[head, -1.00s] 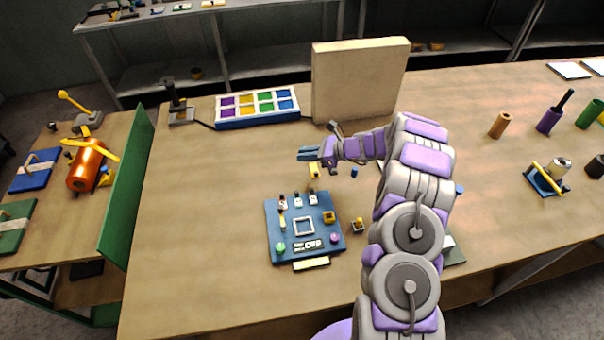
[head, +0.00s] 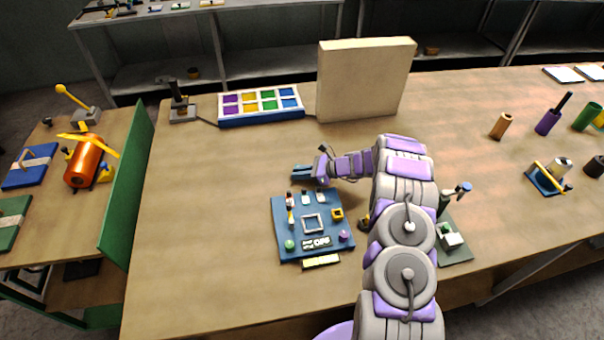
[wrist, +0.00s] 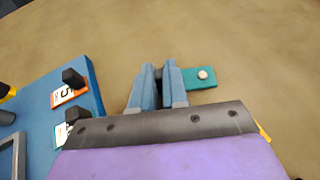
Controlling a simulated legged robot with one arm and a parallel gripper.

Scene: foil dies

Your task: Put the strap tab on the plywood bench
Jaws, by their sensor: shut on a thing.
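A small teal tab with a pale round stud, which looks like the strap tab (wrist: 205,76), sticks out to the right of my gripper's fingers in the wrist view. My gripper (head: 302,172) is shut on it; its blue fingers also show in the wrist view (wrist: 158,85). The inner end of the tab is hidden by the fingers, and I cannot make it out in the head view. The gripper is low over the plywood bench (head: 200,250), just beyond the blue panel's far edge. I cannot tell whether the tab touches the wood.
The blue panel (head: 285,247) with switches and knobs lies on the near side of my gripper. A tray of coloured squares (head: 262,104) and a tall beige block (head: 362,82) stand at the back. A green upright board (head: 127,185) borders the left. Bare wood lies left of the gripper.

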